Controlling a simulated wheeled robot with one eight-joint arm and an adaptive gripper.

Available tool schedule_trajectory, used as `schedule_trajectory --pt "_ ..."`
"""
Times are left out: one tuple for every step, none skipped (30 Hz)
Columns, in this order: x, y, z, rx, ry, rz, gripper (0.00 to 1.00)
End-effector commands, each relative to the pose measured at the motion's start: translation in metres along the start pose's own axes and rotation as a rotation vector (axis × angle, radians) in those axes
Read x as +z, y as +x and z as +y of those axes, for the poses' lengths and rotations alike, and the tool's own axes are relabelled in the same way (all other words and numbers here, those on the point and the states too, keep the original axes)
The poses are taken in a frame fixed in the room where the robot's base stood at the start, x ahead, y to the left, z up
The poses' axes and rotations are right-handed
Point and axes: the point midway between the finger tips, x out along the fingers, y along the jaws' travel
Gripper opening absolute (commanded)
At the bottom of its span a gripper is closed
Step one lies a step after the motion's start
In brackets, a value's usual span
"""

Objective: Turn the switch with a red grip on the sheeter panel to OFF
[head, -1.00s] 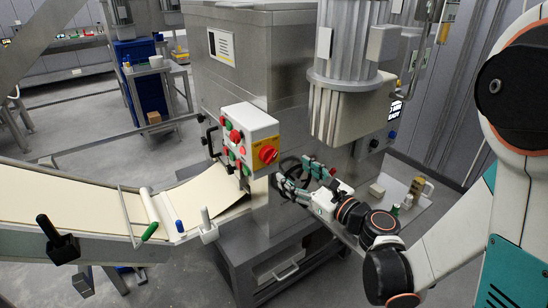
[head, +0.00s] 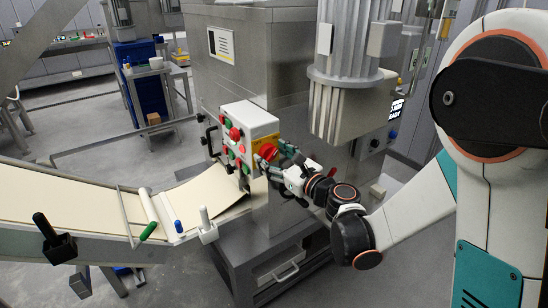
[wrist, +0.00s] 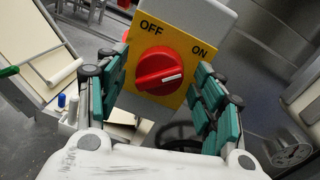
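The switch with the red grip (wrist: 158,70) sits on a yellow plate (wrist: 178,42) marked OFF at upper left and ON at upper right. The white line on the grip points right, toward the ON side. In the head view the red grip (head: 267,151) is on the right face of the grey sheeter panel (head: 262,122). My gripper (wrist: 162,103) is open, its teal-padded fingers on either side of the yellow plate in the wrist view. The grip lies between and beyond the fingertips; I see no contact. In the head view my gripper (head: 282,160) is right beside the switch.
The panel's front has red and green buttons (head: 235,134). A conveyor belt (head: 90,205) runs left of it, with a green-handled lever (head: 148,231). A dark handwheel (wrist: 178,136) lies below the switch. A grey cylinder housing (head: 345,90) stands above right of my gripper.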

Motion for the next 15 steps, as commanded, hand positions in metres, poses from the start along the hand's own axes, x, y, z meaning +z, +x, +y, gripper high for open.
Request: schedule_trajectory --pt "0.0 -0.0001 -0.0001 0.0 0.0 0.0 0.45" --pt "0.0 -0.0001 0.0 0.0 0.0 0.0 0.39" --pt "0.0 -0.0002 0.0 0.0 0.0 0.0 0.29" --pt "0.0 -0.0002 -0.0001 0.0 0.0 0.0 0.23" --pt "0.0 -0.0002 -0.0001 0.0 0.0 0.0 0.19" --pt "0.0 -0.0002 -0.0001 0.0 0.0 0.0 0.19" --pt "0.0 -0.0002 -0.0001 0.0 0.0 0.0 0.19" --pt "0.0 -0.0002 -0.0001 0.0 0.0 0.0 0.19" --pt "0.0 -0.0002 0.0 0.0 -0.001 0.0 0.19" --pt "0.0 -0.0002 -0.0001 0.0 -0.001 0.0 0.19" --pt "0.0 -0.0002 0.0 0.0 -0.003 0.0 0.19" --pt "0.0 -0.0002 0.0 0.0 -0.007 0.0 0.19" --pt "0.0 -0.0002 -0.0001 0.0 -0.011 0.001 0.19" --pt "-0.0001 -0.0002 0.0 0.001 -0.016 0.001 0.19" --pt "-0.0001 -0.0002 0.0 0.001 -0.025 0.002 0.19"
